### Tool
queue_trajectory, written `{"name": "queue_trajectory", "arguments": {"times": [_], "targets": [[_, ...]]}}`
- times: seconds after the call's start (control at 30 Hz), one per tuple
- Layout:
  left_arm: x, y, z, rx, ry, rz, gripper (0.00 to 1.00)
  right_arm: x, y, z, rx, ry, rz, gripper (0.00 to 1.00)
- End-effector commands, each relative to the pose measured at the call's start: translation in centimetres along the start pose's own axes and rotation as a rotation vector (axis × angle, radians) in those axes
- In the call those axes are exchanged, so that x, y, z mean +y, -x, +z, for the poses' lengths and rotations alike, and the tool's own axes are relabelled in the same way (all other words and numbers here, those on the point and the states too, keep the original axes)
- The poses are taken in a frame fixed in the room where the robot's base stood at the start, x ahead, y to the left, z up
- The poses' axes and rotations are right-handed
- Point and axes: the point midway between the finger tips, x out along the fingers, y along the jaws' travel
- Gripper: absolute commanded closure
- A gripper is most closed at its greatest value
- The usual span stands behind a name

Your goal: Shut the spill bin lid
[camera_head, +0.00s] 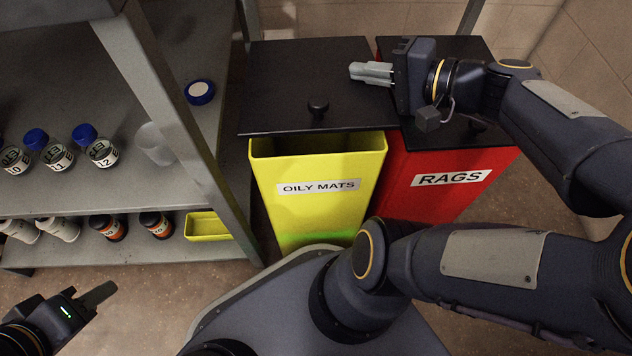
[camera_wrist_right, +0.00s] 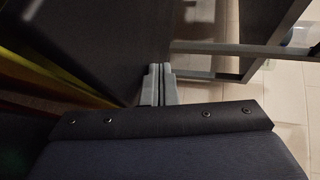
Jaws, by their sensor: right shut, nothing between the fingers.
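The yellow bin (camera_head: 318,208) is labelled OILY MATS. Its black lid (camera_head: 285,85) with a round knob (camera_head: 318,107) is partly open: the front edge stands apart from the bin's rim, and the yellow inside shows through the gap. My right gripper (camera_head: 356,72) is shut and empty, its fingers pointing left over the right part of this lid; contact cannot be told. In the right wrist view its fingers (camera_wrist_right: 158,85) are together beside a dark panel (camera_wrist_right: 95,40). My left gripper (camera_head: 98,297) is low at the far left, away from the bins; its opening is unclear.
A red bin (camera_head: 430,195) labelled RAGS stands right beside the yellow one, its black lid (camera_head: 465,60) partly hidden by my right arm. A grey shelf (camera_head: 170,95) with several bottles and a small yellow tray (camera_head: 207,226) stands close on the left.

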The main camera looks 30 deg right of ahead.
Motion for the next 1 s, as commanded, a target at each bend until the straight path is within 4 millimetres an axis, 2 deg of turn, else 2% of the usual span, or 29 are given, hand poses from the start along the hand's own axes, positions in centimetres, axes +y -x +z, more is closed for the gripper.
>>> {"name": "queue_trajectory", "arguments": {"times": [1.0], "targets": [[1.8, 3.9, -2.0, 0.000, 0.000, 0.000, 0.64, -5.3, 3.4, -1.1, 0.000, 0.000, -0.001, 1.00]]}}
